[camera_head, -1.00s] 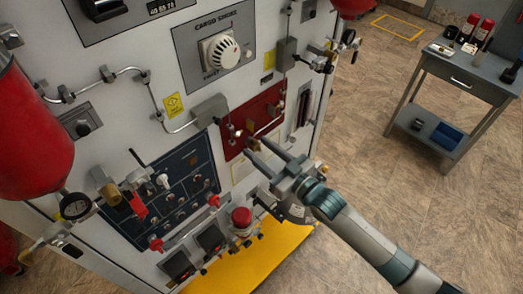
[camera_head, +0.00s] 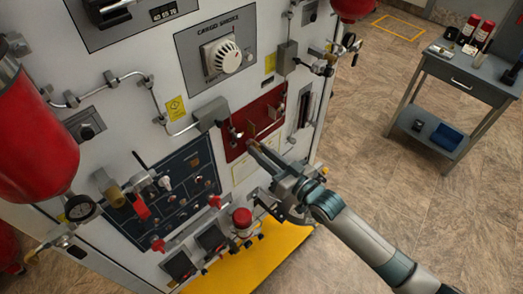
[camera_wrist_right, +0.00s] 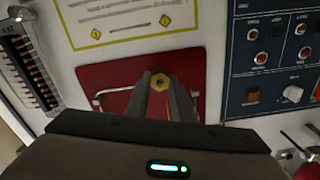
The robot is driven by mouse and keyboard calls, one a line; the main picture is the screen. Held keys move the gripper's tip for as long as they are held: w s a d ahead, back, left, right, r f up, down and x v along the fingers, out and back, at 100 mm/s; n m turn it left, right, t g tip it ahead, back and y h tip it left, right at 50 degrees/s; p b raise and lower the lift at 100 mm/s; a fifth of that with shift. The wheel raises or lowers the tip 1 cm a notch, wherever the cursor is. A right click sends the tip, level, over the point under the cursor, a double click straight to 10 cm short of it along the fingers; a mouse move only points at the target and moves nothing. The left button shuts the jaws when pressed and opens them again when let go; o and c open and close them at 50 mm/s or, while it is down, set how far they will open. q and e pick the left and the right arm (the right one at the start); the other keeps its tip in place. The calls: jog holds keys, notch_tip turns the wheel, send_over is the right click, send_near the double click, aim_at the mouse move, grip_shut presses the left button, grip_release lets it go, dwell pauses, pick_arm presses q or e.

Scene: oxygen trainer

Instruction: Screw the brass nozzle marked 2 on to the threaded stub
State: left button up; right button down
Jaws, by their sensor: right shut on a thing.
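My right gripper (camera_head: 256,146) reaches in from the lower right to the red panel (camera_head: 236,150) on the white cabinet. It is shut on a small brass hexagonal nozzle, seen end-on between the fingertips in the right wrist view (camera_wrist_right: 160,82). The nozzle lies in front of the red panel (camera_wrist_right: 92,78). I cannot read a number on it. The threaded stub cannot be made out, and I cannot tell whether the nozzle touches it. My left gripper is not in view.
Metal pipe fittings (camera_head: 235,133) sit at the red panel's edge. A blue switch panel (camera_head: 180,190) is at its left and a red button (camera_head: 242,217) below. A red tank (camera_head: 35,140) is at far left. A grey side table (camera_head: 470,80) stands at the right beyond open floor.

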jog(key=shift+m, duration=1.7)
jog(key=m, duration=0.3)
jog(key=shift+m, duration=0.3)
jog(key=shift+m, duration=1.6)
